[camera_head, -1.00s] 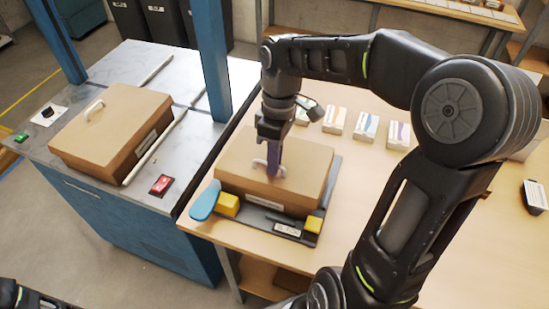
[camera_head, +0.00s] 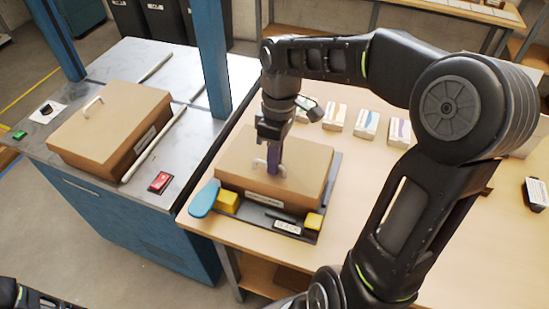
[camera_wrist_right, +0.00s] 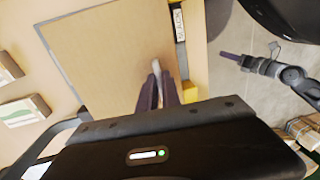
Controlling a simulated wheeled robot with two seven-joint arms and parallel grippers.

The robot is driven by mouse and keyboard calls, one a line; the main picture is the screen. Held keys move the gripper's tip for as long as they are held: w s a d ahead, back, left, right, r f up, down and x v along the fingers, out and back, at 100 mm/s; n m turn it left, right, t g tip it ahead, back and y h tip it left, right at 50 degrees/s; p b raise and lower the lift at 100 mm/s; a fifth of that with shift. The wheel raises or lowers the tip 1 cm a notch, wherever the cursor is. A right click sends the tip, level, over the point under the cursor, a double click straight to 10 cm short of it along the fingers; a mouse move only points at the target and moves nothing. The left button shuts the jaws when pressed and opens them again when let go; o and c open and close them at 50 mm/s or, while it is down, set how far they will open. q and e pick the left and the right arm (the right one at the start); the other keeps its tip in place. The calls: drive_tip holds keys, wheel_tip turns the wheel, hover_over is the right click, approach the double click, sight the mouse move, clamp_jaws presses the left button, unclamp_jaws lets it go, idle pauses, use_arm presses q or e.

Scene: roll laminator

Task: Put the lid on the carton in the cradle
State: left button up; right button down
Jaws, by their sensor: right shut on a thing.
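A brown carton (camera_head: 290,203) with a white label on its front sits in the dark grey cradle (camera_head: 331,177) on the wooden table. A flat brown lid (camera_head: 300,160) with a pale handle is over it, looking level and in line with it. I cannot tell whether the lid is fully seated. My right gripper (camera_head: 274,168) points down from above, shut on the lid's handle. The handle shows between the fingers in the right wrist view (camera_wrist_right: 157,72), above the lid's flat top (camera_wrist_right: 105,60). My left gripper shows small in the right wrist view (camera_wrist_right: 232,57); its opening is unclear.
Yellow blocks (camera_head: 228,201) and a blue paddle-shaped part (camera_head: 204,198) flank the cradle's front. A second lidded brown box (camera_head: 110,120) stands on the metal bench at left, near a red button (camera_head: 160,182) and a blue post (camera_head: 213,60). Small packs (camera_head: 366,124) line the table behind.

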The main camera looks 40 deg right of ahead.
drive_tip(key=shift+f, duration=0.1)
idle(0.3)
drive_tip(key=c, duration=1)
unclamp_jaws()
wheel_tip(320, 180, up, 5)
drive_tip(key=p, duration=0.4)
drive_tip(key=shift+r+p, duration=0.3)
drive_tip(key=shift+r, duration=0.75)
